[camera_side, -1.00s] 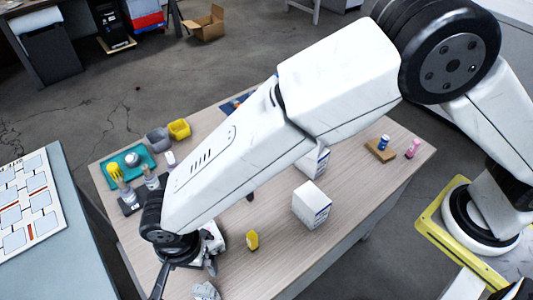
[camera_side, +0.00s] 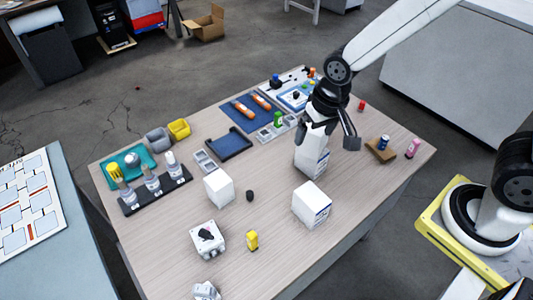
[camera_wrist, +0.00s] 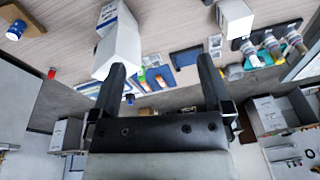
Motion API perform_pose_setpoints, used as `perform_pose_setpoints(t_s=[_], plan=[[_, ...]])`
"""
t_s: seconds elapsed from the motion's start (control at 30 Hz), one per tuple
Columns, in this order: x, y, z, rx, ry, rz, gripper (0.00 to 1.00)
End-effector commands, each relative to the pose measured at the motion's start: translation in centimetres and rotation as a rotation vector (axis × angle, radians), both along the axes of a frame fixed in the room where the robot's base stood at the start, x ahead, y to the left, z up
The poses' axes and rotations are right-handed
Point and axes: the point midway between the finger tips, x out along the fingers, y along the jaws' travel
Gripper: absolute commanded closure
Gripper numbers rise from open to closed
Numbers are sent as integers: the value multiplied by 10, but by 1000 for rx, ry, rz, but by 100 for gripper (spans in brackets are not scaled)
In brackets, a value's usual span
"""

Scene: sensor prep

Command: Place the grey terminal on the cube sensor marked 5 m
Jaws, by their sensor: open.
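My gripper (camera_side: 328,138) is open, with its fingers beside and partly over a tall white carton (camera_side: 312,160) at the table's right middle. In the wrist view the open fingers (camera_wrist: 162,65) have nothing clearly between them, and a white box (camera_wrist: 120,50) shows behind the left finger. A small dark grey piece (camera_side: 250,196), possibly the grey terminal, lies on the bare table beside a plain white cube (camera_side: 218,188). Small parts, one green (camera_side: 278,119), stand at a pale grey holder (camera_side: 268,134). I cannot read any 5 m mark, so the cube sensor is not certain.
Another white carton (camera_side: 312,203) stands in front of my gripper. A pale box with a black knob (camera_side: 208,238) and a yellow piece (camera_side: 252,240) are near the front. A black rack (camera_side: 130,208) holds bottles at left. A brown block (camera_side: 388,156) is at right.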

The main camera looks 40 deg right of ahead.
Motion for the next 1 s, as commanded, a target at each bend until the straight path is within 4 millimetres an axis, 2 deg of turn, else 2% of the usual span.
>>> perform_pose_setpoints(t_s=[0.03, 0.1, 0.2, 0.33, 0.5, 1.0], plan=[[-8, -18, 3, -10, -14, 18, 0], [-20, -38, 4, -26, -28, 61, 0], [-35, -59, 5, -48, -45, 113, 0], [-49, -75, 5, -69, -58, 159, 0], [-55, -80, 4, -79, -63, 182, 0], [-54, -80, 4, -79, -63, 183, 0]])
